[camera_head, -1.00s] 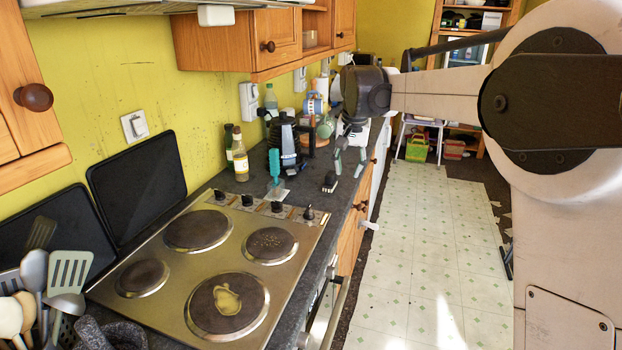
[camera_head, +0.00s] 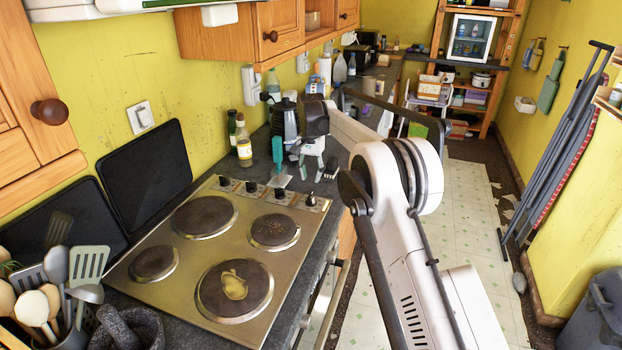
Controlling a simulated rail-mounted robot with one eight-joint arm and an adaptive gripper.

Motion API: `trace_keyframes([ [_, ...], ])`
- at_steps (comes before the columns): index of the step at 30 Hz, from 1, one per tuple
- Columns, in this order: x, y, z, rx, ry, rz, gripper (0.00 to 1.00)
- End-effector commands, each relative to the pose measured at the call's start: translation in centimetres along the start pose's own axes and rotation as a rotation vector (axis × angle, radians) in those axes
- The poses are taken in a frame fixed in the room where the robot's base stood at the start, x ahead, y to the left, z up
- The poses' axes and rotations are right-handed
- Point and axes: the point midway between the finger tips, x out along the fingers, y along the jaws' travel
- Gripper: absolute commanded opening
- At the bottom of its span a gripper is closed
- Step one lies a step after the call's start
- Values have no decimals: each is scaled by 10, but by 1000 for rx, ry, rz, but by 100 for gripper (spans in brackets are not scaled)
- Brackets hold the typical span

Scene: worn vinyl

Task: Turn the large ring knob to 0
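The steel hob (camera_head: 180,262) has a row of dark knobs along its far right edge: one (camera_head: 224,182), a second (camera_head: 251,187), a third (camera_head: 279,193) and a last one (camera_head: 310,200) nearest the counter's front. Which one is the large ring knob cannot be read, nor can the dial marks or settings. The large ring (camera_head: 235,291) is nearest, with a pale yellowish patch on it. My gripper (camera_head: 312,170) points down over the counter beyond the knob row, apart from the knobs. Its fingers look spread and empty, though small in view.
A small dark brush (camera_head: 331,168) lies near the gripper. Utensils (camera_head: 62,275) and a mortar (camera_head: 125,330) stand at near left. The space above the hob is clear.

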Motion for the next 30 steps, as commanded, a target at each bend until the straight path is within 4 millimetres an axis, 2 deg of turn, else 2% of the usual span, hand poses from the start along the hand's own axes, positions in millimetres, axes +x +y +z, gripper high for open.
trace_keyframes([
  [30,65,0,0,0,0,0,27],
])
